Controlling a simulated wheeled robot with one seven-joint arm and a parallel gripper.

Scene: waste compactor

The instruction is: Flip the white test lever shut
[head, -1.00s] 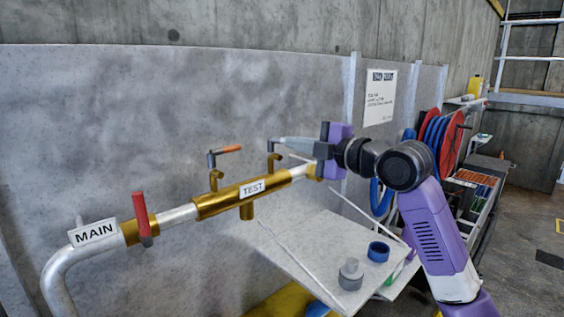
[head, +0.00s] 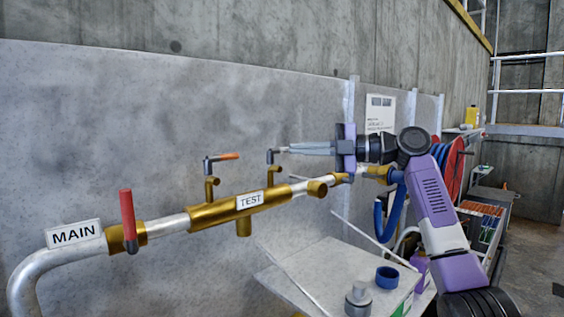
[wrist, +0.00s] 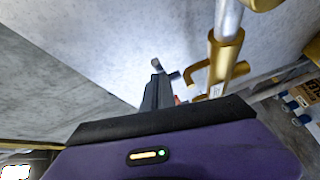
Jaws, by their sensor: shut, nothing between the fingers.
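The brass pipe body labelled TEST (head: 225,208) carries two small brass cocks on top. The left cock has a grey lever with an orange grip (head: 228,156), pointing right and about level. The right cock (head: 272,172) has a grey lever pivot (head: 270,156); no white grip can be made out clearly, and my fingers may cover it. My gripper (head: 284,149) is shut and empty, its fingers pointing left, level with the top of that pivot. In the wrist view the fingertips (wrist: 156,82) are close to the grey pivot (wrist: 170,75); whether they touch is unclear.
A red lever (head: 127,206) stands upright on the pipe beside the MAIN sign (head: 74,233). A grey wall panel (head: 130,130) stands close behind the pipe. A shelf (head: 330,262) with a blue ring (head: 387,277) and a grey fitting (head: 358,298) is below.

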